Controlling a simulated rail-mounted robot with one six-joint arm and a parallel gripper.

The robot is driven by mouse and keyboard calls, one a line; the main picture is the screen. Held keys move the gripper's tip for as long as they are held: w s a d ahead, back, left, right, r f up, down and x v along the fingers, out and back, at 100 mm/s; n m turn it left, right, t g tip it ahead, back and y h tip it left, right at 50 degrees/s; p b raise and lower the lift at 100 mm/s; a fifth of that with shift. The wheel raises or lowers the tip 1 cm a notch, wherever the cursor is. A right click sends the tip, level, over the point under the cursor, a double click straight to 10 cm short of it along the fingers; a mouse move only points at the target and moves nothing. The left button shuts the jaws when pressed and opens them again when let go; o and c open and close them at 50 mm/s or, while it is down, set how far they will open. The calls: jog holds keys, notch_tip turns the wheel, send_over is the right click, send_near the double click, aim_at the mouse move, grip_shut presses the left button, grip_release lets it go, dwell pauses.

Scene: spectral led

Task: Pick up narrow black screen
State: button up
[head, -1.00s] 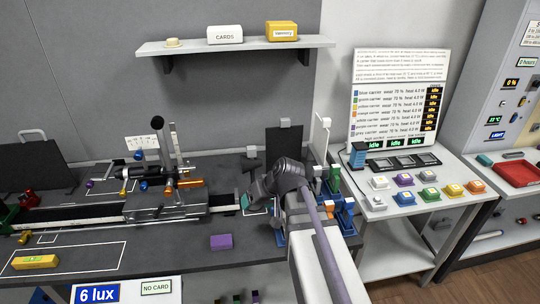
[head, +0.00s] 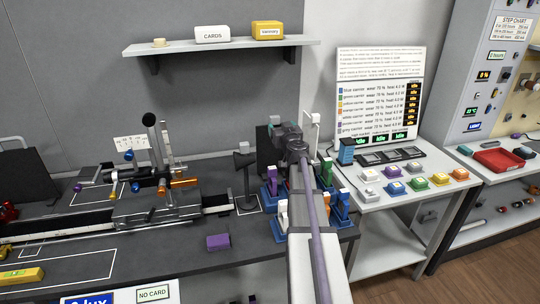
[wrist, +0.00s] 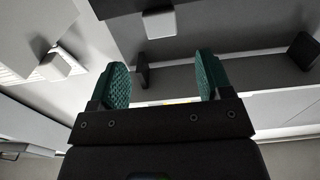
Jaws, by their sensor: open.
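The narrow black screen (head: 265,148) stands upright at the back of the bench, partly hidden behind my arm in the head view. A pale grip block (head: 275,119) tops it. My gripper (head: 283,131) is in front of its upper part, beside this block. In the wrist view my gripper (wrist: 161,82) is open, its two green pads apart with nothing between them. A pale block (wrist: 158,24) on a dark panel (wrist: 118,6), seemingly the black screen, shows beyond the fingertips.
A white screen (head: 311,138) stands close on the right, and its block (wrist: 58,65) shows in the wrist view. Blue holders (head: 340,210) crowd the bench below. A dark stand (head: 245,178) is on the left. A wall shelf (head: 215,47) is above.

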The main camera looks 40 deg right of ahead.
aim_at(274, 116)
jog(key=x, duration=1.1)
jog(key=shift+a, duration=0.1)
grip_shut()
dwell(0.3)
